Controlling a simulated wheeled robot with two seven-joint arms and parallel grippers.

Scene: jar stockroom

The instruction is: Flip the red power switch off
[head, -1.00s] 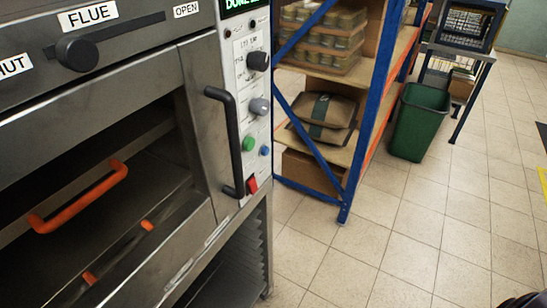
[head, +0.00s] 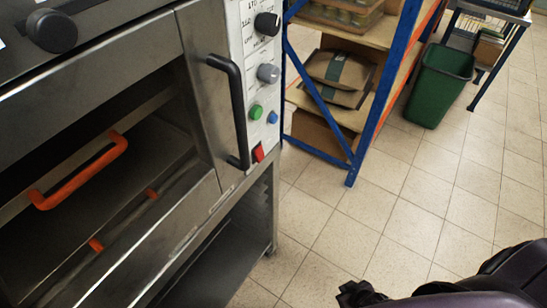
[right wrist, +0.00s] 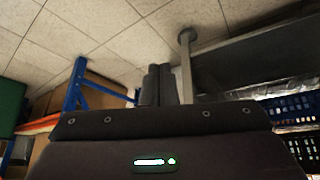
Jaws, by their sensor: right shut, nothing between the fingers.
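The red power switch (head: 258,153) sits at the bottom of the oven's white control panel (head: 250,75), below a green button (head: 256,111) and a blue button (head: 272,117). Which way its rocker is set is too small to tell. My right gripper (head: 358,292) shows at the bottom of the head view, over the floor, to the right of the switch and lower in the picture, well apart from it. Its two dark fingers are together and empty in the right wrist view (right wrist: 157,84). The switch is not visible in the right wrist view. My left gripper is not in view.
The oven's black vertical handle (head: 232,112) stands just left of the switch. Orange-handled gear (head: 80,175) shows in the open oven. A blue-framed shelf rack (head: 385,90) stands behind the oven, with a green bin (head: 440,88) beside it. The tiled floor (head: 340,225) between is clear.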

